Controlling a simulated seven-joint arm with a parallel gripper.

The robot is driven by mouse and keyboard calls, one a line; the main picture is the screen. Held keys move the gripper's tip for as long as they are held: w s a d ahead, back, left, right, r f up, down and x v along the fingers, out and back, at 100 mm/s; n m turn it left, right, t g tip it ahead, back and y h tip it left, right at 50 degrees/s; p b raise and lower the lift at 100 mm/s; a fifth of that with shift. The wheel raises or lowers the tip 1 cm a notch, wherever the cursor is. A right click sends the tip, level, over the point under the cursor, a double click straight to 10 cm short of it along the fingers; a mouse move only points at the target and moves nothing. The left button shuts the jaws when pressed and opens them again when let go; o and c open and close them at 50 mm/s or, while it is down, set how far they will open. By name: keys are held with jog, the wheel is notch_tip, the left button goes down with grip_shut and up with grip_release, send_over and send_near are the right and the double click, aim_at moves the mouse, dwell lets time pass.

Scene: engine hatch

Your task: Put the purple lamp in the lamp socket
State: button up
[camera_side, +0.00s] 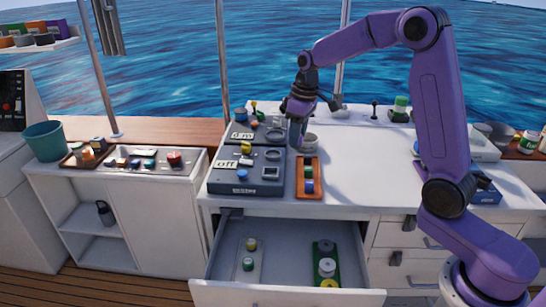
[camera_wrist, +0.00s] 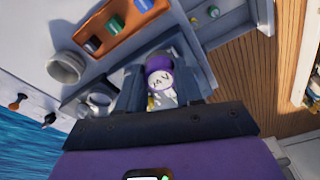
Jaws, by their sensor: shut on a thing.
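My gripper (camera_side: 298,130) is shut on the purple lamp (camera_wrist: 160,77), which shows between the two fingers in the wrist view, with a pale marked end facing the camera. In the side view my gripper hangs at the right edge of the grey control panel (camera_side: 228,186), near its back half, and the lamp cannot be made out there. The panel carries dark round rings, switches and coloured knobs. I cannot tell for certain which ring is the lamp socket. A dark ring (camera_side: 273,154) lies left of and below my gripper.
An orange tray (camera_side: 310,192) with several coloured lamps lies right of the panel. A pale cup (camera_side: 309,145) stands behind it. The drawer (camera_side: 215,262) below is open and holds small parts. The white worktop (camera_side: 380,160) to the right has free room.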

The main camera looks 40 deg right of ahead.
jog(key=shift+m, duration=0.6)
jog(key=w+d+f, duration=0.1)
jog(key=w+f, duration=0.1)
jog(key=w, duration=0.2)
jog(key=w+d+f, duration=0.1)
jog(key=w+f, duration=0.2)
jog(key=w, duration=0.2)
jog(key=w+d+f, duration=0.1)
jog(key=w+f, duration=0.1)
jog(key=w, duration=0.2)
jog(key=shift+w+d+f, duration=0.15)
jog(key=shift+d+f, duration=0.05)
jog(key=shift+w+f, duration=0.25)
jog(key=shift+f, duration=1.6)
jog(key=shift+f, duration=0.1)
jog(key=o, duration=1)
